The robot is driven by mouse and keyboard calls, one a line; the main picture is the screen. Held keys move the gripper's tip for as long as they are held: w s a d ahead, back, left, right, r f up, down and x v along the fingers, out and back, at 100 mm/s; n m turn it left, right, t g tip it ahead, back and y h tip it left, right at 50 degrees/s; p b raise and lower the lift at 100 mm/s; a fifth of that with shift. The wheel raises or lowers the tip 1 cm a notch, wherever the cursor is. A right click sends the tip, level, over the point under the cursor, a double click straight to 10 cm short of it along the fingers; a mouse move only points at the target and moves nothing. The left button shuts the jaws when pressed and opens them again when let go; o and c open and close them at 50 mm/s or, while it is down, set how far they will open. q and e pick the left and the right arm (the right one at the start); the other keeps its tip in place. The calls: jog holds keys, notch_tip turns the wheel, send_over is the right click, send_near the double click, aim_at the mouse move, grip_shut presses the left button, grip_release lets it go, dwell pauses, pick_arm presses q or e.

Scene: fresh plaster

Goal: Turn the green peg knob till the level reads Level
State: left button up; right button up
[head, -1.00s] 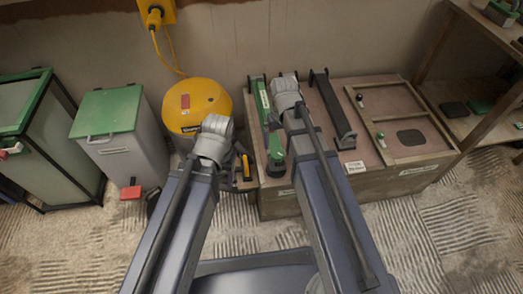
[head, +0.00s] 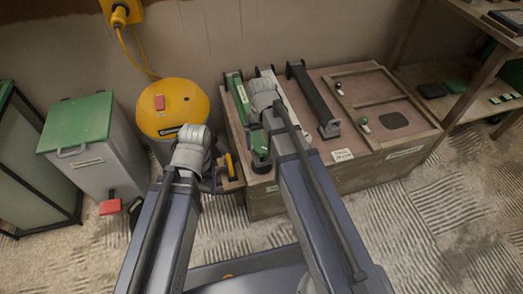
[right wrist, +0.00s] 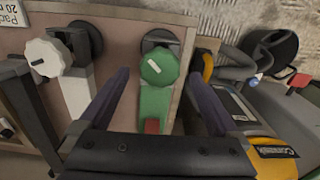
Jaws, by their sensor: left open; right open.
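The green peg (head: 241,97) lies along the left of the wooden bench top, with its green knob (head: 260,148) at the near end. In the right wrist view the green knob (right wrist: 160,68) has a pale mark, and a red patch (right wrist: 152,127) shows on the green body below it. I cannot read a level. My right gripper (right wrist: 157,100) is open, its fingers on either side of the green body and short of the knob; contact is not visible. In the head view its fingers are hidden by my arm. My left gripper (head: 212,180) is open and empty, left of the bench.
A white-knobbed bar (right wrist: 43,58) and a black bar (head: 314,98) lie right of the green peg. A yellow-topped drum (head: 173,108) and a green-lidded bin (head: 78,122) stand left. A shelf (head: 460,100) stands right. The floor in front is open.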

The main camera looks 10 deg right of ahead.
aim_at(260, 149)
notch_tip(260, 149, down, 3)
jog(key=shift+r+b, duration=0.2)
jog(key=shift+b, duration=0.6)
pick_arm(q)
notch_tip(260, 149, down, 3)
jog(key=shift+r, duration=0.2)
pick_arm(e)
jog(key=c, duration=1.4)
jog(key=shift+o, duration=0.2)
jog(key=shift+m, duration=3.4)
